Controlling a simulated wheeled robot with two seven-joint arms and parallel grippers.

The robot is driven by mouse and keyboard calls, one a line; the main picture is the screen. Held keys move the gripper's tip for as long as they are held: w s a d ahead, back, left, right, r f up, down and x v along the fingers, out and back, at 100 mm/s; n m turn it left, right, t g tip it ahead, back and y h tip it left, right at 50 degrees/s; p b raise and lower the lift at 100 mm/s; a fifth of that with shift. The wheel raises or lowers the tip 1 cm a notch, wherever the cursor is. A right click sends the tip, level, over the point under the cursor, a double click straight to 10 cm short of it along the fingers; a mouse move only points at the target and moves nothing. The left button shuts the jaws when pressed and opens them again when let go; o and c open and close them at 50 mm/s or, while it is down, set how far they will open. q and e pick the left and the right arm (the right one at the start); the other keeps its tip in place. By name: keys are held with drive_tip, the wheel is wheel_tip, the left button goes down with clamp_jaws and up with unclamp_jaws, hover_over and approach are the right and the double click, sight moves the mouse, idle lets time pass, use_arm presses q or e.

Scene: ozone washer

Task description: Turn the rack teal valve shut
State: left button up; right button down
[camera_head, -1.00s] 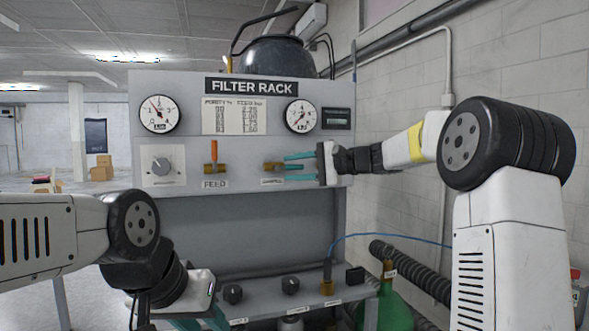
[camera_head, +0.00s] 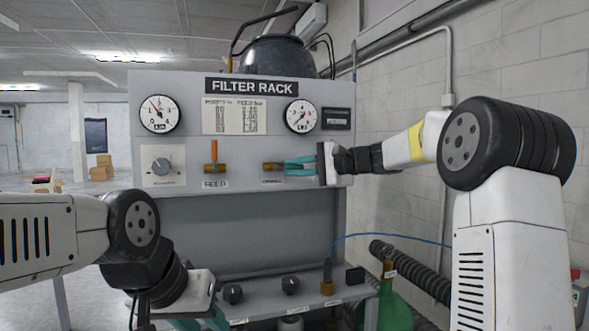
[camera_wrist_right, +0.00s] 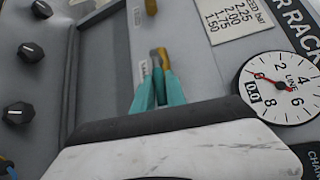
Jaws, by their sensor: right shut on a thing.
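The teal valve's brass body (camera_head: 272,167) sits on the front of the filter rack panel, right of the feed valve, above a small label too blurred to read. Its handle points right and lies between my right gripper's teal fingers, which mostly hide it. My right gripper (camera_head: 290,168) comes in from the right and is shut on this handle. In the right wrist view, the closed teal fingers (camera_wrist_right: 158,90) meet at the brass valve (camera_wrist_right: 160,56). My left gripper (camera_head: 200,322) is low at the bottom edge, its fingertips cut off.
The feed valve (camera_head: 214,168) has an upright orange handle. A dial knob (camera_head: 161,165) and two gauges (camera_head: 158,114) (camera_head: 300,116) are on the panel. Black knobs (camera_head: 232,293) line the lower shelf. A green bottle (camera_head: 396,312) stands lower right. A wall is close at right.

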sight(280, 162)
drive_tip(key=shift+r+h, duration=0.1)
drive_tip(key=shift+h, duration=0.2)
idle(0.6)
drive_tip(key=r+n+h, duration=0.2)
drive_tip(key=h, duration=0.1)
drive_tip(key=shift+s+a+n, duration=0.1)
drive_tip(key=shift+a+n, duration=0.2)
drive_tip(key=n+h, duration=0.1)
drive_tip(key=h, duration=0.1)
drive_tip(key=a+r+n+h, duration=0.1)
drive_tip(key=shift+s+a+r+h, duration=0.1)
drive_tip(key=shift+s+r+h, duration=0.05)
drive_tip(key=shift+r+h, duration=0.2)
drive_tip(key=h, duration=0.1)
drive_tip(key=a+n+h, duration=0.1)
drive_tip(key=n+h, duration=0.1)
drive_tip(key=shift+s+a+r+t+h, duration=0.25)
drive_tip(key=shift+s+a+r+t, duration=0.05)
drive_tip(key=shift+r+t, duration=0.1)
drive_tip(key=shift+s+a+r+n+t+h, duration=0.15)
drive_tip(key=shift+a+n+t+h, duration=0.2)
drive_tip(key=shift+h, duration=0.4)
drive_tip(key=shift+s+a+f+n+t+h, duration=0.15)
drive_tip(key=shift+a+n+h, duration=0.25)
drive_tip(key=shift+h, duration=0.35)
drive_tip(key=c, duration=1.4)
unclamp_jaws()
drive_tip(key=shift+o, duration=0.2)
drive_tip(key=shift+r, duration=0.1)
